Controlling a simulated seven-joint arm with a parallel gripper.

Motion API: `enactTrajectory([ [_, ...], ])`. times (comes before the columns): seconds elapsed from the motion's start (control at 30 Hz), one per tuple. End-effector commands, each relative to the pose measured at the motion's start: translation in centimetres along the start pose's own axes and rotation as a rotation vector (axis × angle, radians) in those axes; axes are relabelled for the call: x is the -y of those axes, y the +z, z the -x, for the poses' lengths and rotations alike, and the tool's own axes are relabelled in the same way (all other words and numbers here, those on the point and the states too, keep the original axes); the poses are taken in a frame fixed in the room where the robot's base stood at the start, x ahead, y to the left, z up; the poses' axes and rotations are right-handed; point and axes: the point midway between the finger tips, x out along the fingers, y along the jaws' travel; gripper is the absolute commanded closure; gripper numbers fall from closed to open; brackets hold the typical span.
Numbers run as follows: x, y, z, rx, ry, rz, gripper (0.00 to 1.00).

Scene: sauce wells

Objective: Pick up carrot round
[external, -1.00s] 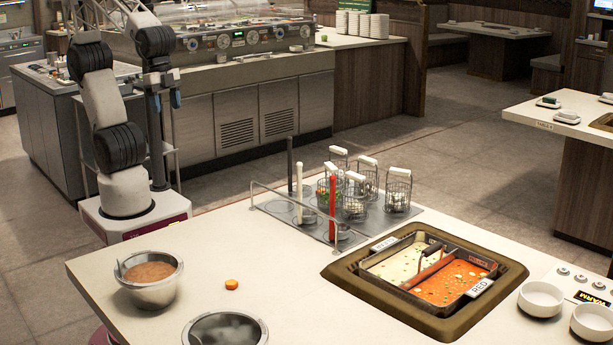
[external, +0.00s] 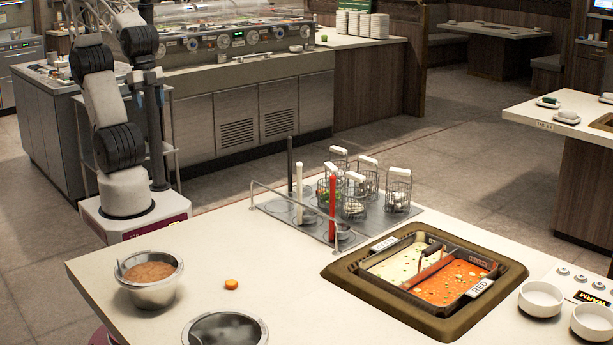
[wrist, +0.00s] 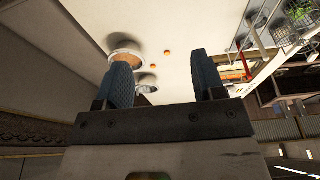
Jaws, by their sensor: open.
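A small orange carrot round (external: 231,284) lies on the pale counter (external: 330,312), right of a metal bowl of brown sauce. In the wrist view two small orange spots show on the counter, an upper one (wrist: 167,52) and a lower one (wrist: 153,66); I cannot tell which is the round seen outside. My gripper (wrist: 161,62) is open, its two blue fingers apart with nothing between them. In the external view my arm stands folded beyond the counter's left end, and the gripper is well away from the round.
The brown sauce bowl (external: 150,278) and a grey bowl (external: 225,332) flank the round. A rack of wire baskets (external: 345,205) and upright handles stands behind. A divided pan of white and red broth (external: 430,272) and white bowls (external: 541,299) are at right. Counter around the round is clear.

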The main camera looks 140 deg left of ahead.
Motion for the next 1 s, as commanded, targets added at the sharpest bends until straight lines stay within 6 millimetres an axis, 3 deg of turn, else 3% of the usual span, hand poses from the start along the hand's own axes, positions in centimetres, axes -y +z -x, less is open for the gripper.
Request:
enactTrajectory([
  [0.37, 0.0, -1.7, -0.4, 0.009, 0.0, 0.049, 0.37],
  [0.63, -0.1, -6.3, -1.8, 0.034, -0.003, 0.195, 0.37],
  [1.0, -0.3, -13.7, -5.7, 0.074, -0.016, 0.441, 0.37],
])
